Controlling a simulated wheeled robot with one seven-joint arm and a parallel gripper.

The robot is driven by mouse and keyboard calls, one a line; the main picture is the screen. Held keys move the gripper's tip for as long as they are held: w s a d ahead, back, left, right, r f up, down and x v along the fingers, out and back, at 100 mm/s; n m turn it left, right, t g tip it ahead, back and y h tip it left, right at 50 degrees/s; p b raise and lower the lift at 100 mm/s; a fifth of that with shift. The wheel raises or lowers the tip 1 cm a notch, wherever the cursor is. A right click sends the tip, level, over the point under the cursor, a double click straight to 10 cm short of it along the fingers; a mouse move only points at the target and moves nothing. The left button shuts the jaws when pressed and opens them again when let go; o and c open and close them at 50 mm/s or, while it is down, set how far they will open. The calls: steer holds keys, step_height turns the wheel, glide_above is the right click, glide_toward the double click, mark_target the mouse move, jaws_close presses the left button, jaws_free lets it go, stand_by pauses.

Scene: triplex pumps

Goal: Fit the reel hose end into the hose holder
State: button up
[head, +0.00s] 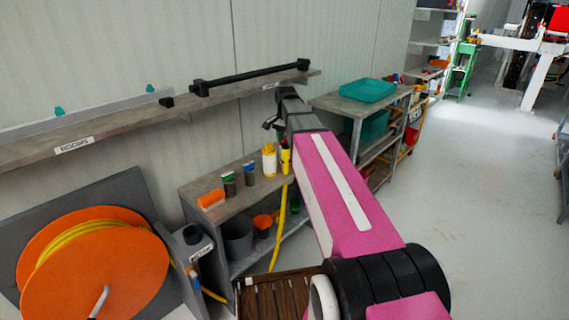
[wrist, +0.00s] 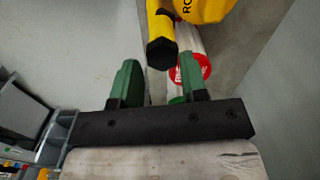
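The yellow reel hose sags from the orange reel (head: 95,265) at the left and rises to my gripper (wrist: 160,68). The hose (head: 278,237) passes in front of the bench edge. In the wrist view the hose end (wrist: 162,53) has a black hexagonal tip facing the camera. What looks like the hose holder (head: 194,238), a small grey block with a dark round opening and a label, stands beside the reel, left of my gripper.
A grey bench (head: 232,188) bears bottles and an orange item, with pots below. A wall shelf (head: 130,125) carrying a black bar runs above. A slatted wooden crate (head: 275,297) stands low in front. A teal tray (head: 367,90) lies on a farther bench. Open floor spreads at right.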

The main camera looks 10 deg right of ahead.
mark_target(285, 152)
steer(key=shift+w+f, duration=0.1)
steer(key=shift+f, duration=3.4)
jaws_close()
